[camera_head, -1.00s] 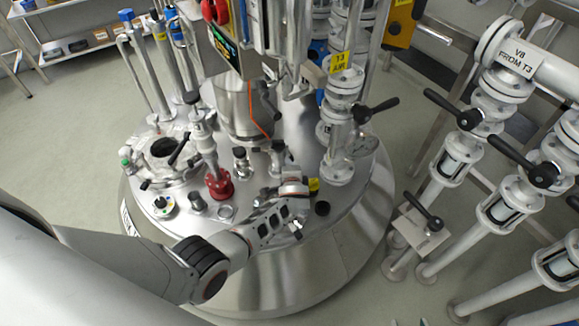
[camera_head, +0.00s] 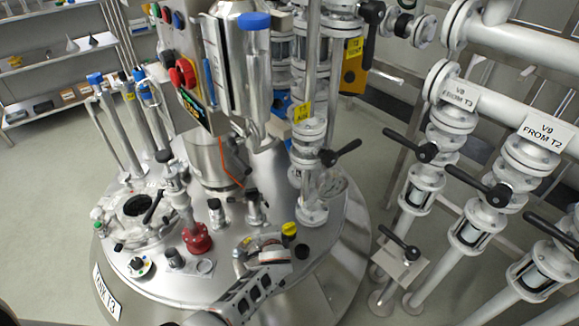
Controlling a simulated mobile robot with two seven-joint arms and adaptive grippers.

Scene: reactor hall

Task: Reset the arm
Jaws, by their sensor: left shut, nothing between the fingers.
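My left gripper (camera_head: 250,249) shows low in the middle of the head view, at the end of my arm that comes up from the bottom edge. It is shut and empty, over the front part of the steel reactor lid (camera_head: 222,283). Its fingertips are small and partly hidden by the wrist, so I cannot tell whether they touch anything. A yellow-topped fitting (camera_head: 289,229) shows just beyond it. My right gripper is not in view.
Pipes with black-handled valves (camera_head: 423,185) stand at the right. A control panel (camera_head: 188,85) hangs above. Floor is clear at left.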

